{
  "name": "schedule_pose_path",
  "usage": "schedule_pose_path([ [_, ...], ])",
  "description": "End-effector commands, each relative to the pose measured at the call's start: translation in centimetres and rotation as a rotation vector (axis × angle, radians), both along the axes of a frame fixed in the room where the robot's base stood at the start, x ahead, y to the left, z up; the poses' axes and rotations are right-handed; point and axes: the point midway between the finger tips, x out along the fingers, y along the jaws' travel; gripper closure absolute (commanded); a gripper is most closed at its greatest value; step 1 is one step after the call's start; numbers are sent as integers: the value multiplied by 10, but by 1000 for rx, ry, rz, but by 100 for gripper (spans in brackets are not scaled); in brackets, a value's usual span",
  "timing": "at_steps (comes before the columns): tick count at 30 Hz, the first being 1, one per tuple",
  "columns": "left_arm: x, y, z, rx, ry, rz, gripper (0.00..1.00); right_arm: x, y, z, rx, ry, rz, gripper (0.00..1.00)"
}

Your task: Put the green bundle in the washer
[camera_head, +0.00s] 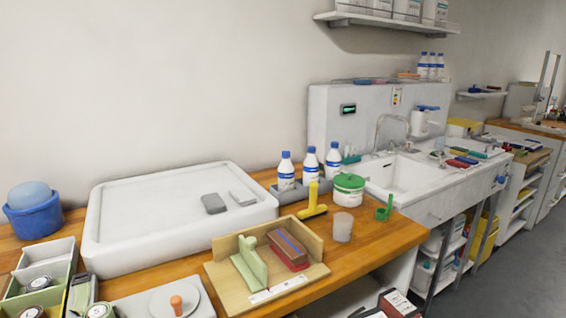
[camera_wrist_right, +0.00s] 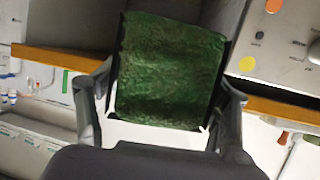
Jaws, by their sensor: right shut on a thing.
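The green bundle (camera_wrist_right: 172,55) fills the middle of the right wrist view, a dark green, fuzzy, roughly square piece of cloth. My right gripper (camera_wrist_right: 165,88) has one finger on each side of it and is shut on it. The bundle hides what lies directly behind it. A white band shows just below the bundle, and I cannot tell what it belongs to. No washer can be clearly made out in either view. Neither gripper shows in the head view, and my left gripper is in no frame.
The head view shows a wooden counter (camera_head: 385,240) with a white tray (camera_head: 140,254), a wooden organiser (camera_head: 222,284), bottles and a sink (camera_head: 398,177).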

Motion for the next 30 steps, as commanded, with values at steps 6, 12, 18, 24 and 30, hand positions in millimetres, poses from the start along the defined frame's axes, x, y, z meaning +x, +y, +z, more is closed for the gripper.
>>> schedule_pose_path([
  [6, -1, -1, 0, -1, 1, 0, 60, 3, 18, 97, 11, -22, -144, 67],
  [12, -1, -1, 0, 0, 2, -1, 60, 4, 27, 158, 8, -18, -252, 68],
  [18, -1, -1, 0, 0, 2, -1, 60, 4, 33, 196, 8, -12, -318, 68],
  [24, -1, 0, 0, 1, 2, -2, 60, 4, 37, 221, 2, -9, -364, 69],
  [30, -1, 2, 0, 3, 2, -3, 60, 5, 39, 221, -6, -19, -354, 69],
])
